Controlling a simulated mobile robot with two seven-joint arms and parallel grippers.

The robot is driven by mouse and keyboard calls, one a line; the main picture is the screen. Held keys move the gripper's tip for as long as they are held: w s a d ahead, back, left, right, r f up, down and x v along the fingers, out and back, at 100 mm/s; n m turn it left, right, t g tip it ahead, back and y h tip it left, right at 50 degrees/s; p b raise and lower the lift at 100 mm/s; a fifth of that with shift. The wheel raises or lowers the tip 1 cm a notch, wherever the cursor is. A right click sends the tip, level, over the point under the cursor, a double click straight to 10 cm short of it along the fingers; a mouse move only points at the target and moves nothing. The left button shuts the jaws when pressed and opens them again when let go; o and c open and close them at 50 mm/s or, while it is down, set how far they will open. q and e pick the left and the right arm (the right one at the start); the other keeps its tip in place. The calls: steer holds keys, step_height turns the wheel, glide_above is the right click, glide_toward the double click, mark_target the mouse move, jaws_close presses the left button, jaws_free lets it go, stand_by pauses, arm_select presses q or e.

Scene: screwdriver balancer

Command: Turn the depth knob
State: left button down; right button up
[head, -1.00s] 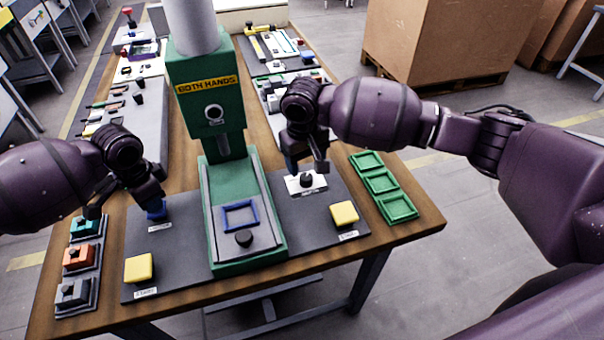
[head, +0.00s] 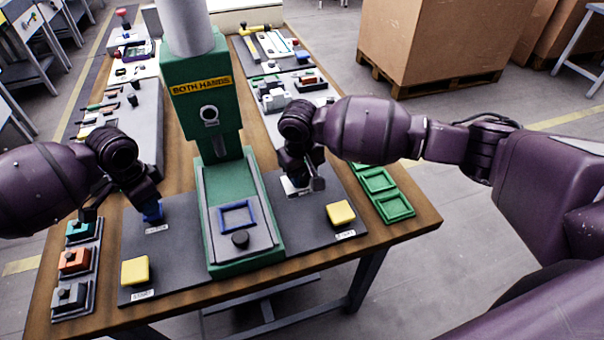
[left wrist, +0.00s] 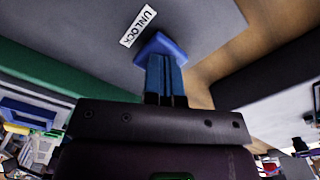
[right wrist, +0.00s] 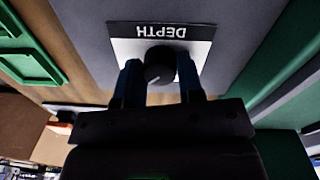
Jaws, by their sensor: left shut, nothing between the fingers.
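The dark round depth knob (right wrist: 160,65) sits on a white plate labelled DEPTH (right wrist: 200,50), upside down in the right wrist view. A pale line marks the knob's face. My right gripper (right wrist: 160,75) has one finger on each side of the knob; I cannot tell whether they touch it. In the head view my right gripper (head: 302,183) hides the knob. My left gripper (left wrist: 166,62) is shut, its fingertips at the blue button (left wrist: 160,45) beside the UNLOCK label (left wrist: 139,26). In the head view my left gripper (head: 150,205) is over that button.
The green press (head: 205,105) stands between my arms, with a blue square frame (head: 238,217) on its bed. Yellow buttons (head: 135,270) and (head: 340,213) are at the panel's front. Green trays (head: 378,181) lie at right, coloured blocks (head: 74,260) at left.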

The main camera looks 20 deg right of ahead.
steer(key=shift+c, duration=0.8)
arm_select(q)
steer(key=shift+f, duration=0.1)
arm_select(e)
steer(key=shift+n, duration=0.4)
steer(key=n, duration=0.3)
steer(key=shift+n, duration=0.3)
steer(key=n, duration=0.4)
steer(key=shift+d+n, duration=0.1)
steer(key=shift+n, duration=0.2)
steer(key=n, duration=0.4)
steer(key=shift+n+y, duration=0.4)
steer(key=shift+n, duration=2.1)
